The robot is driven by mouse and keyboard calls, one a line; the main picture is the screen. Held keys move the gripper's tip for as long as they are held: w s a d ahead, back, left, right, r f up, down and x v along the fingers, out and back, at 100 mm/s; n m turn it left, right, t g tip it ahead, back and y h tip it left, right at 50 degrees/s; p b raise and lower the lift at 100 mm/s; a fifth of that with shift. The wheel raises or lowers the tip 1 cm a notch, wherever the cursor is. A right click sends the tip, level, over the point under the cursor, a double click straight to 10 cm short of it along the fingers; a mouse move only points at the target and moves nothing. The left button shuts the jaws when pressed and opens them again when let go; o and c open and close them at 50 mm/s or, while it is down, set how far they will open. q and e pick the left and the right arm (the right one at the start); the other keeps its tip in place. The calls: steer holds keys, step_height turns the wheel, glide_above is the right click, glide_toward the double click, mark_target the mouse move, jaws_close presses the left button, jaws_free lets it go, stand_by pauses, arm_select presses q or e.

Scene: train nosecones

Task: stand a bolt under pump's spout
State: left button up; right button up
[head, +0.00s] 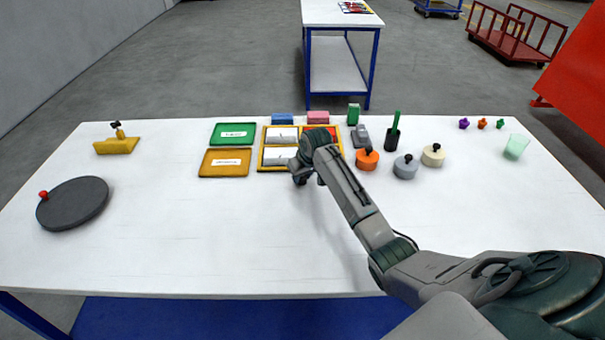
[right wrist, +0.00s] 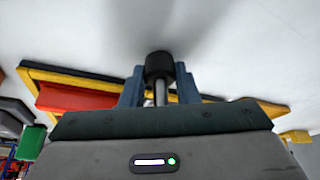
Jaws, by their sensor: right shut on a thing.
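My right gripper (head: 299,179) is over the white table, at the front edge of the yellow divided tray. In the right wrist view its blue-grey fingers (right wrist: 158,85) are shut on a bolt with a black end (right wrist: 158,66) and a silver shank (right wrist: 160,93). My left gripper is not in view.
The yellow divided tray (head: 261,154) holds pale cards and a red piece. Green (head: 233,133) and amber (head: 223,163) trays lie left of it. A dark round plate (head: 73,205) lies far left. Knobbed discs (head: 405,168) stand right. The table's middle left is clear.

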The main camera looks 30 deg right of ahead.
steer(key=shift+f, duration=0.15)
steer(key=o, duration=1)
steer(key=shift+f, duration=0.1)
